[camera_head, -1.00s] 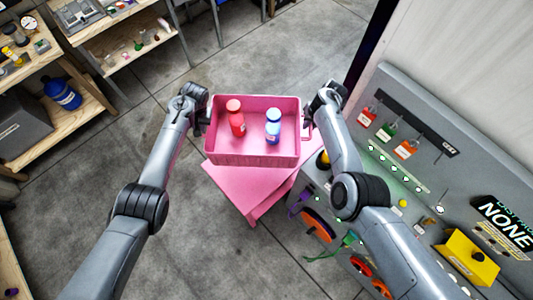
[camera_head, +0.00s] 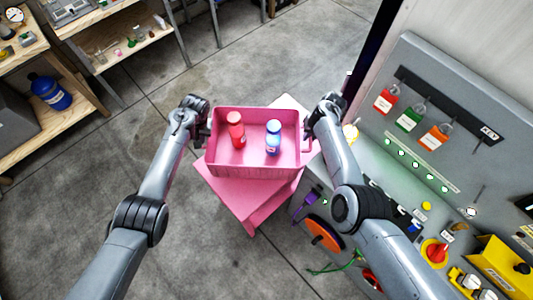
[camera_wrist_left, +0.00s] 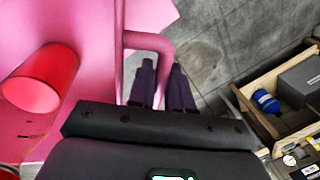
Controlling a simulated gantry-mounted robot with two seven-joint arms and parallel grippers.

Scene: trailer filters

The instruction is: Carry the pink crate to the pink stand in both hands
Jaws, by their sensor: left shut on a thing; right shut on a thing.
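The pink crate (camera_head: 250,171) is held level between my two hands, above the pink stand (camera_head: 238,200). A red bottle (camera_head: 236,130) and a blue bottle (camera_head: 273,138) stand inside it. My left gripper (camera_head: 205,131) is shut at the crate's left side; the left wrist view shows its dark fingers (camera_wrist_left: 161,88) at the pink handle (camera_wrist_left: 150,42). My right gripper (camera_head: 306,128) is shut at the crate's right side, its fingertips partly hidden. The crate hides much of the stand top, and I cannot tell whether they touch.
A grey panel bench (camera_head: 440,90) with padlocks, knobs and a yellow box (camera_head: 500,262) stands close on the right, beside my right arm. Wooden shelves (camera_head: 75,125) with a blue jug (camera_head: 50,92) are at the left. The grey floor (camera_head: 150,75) between is clear.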

